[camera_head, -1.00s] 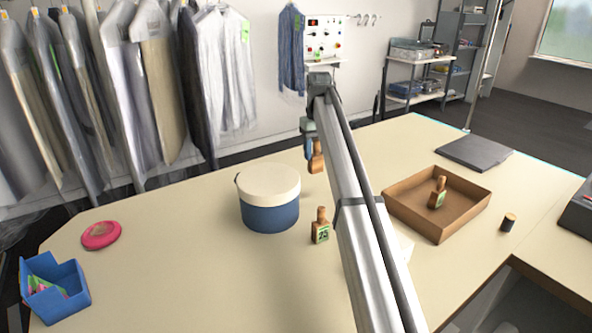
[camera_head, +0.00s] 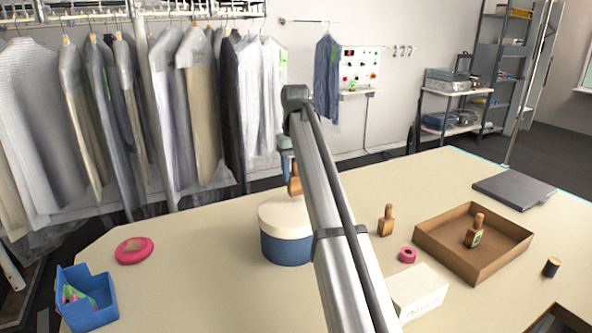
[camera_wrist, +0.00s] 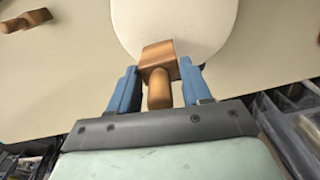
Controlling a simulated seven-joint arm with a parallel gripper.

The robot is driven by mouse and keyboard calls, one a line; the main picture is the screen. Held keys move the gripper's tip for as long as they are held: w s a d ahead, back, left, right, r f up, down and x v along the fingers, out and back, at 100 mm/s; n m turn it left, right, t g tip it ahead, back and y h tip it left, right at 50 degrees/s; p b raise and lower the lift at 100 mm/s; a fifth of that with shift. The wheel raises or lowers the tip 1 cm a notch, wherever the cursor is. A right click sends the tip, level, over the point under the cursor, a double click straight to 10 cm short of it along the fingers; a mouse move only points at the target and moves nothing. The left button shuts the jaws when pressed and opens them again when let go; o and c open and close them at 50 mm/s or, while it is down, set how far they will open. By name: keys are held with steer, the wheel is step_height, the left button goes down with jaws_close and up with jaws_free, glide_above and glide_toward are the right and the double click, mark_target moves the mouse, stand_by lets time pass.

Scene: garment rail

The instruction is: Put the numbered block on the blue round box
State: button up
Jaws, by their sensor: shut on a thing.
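My gripper (camera_wrist: 158,88) is shut on a wooden block (camera_wrist: 158,52), gripping its narrow neck between blue fingers. The block also shows in the head view (camera_head: 294,184), partly behind my arm. It is over the cream lid of the blue round box (camera_head: 284,247); the lid fills the upper middle of the wrist view (camera_wrist: 178,20). I cannot tell whether the block touches the lid. No number shows on its visible faces. A second wooden block (camera_head: 386,222) stands on the table to the right, and another (camera_head: 474,234) is in the brown tray.
The brown tray (camera_head: 449,257), a pink ring (camera_head: 407,255) and a white box (camera_head: 418,290) lie right of my arm. A pink disc (camera_head: 134,250) and a blue bin (camera_head: 92,312) are at left. Garments hang behind.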

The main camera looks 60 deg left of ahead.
steer(key=shift+f, duration=1.1)
steer(key=shift+f, duration=0.1)
steer(key=o, duration=1.3)
steer(key=shift+o, duration=0.2)
steer(key=shift+r, duration=2.85)
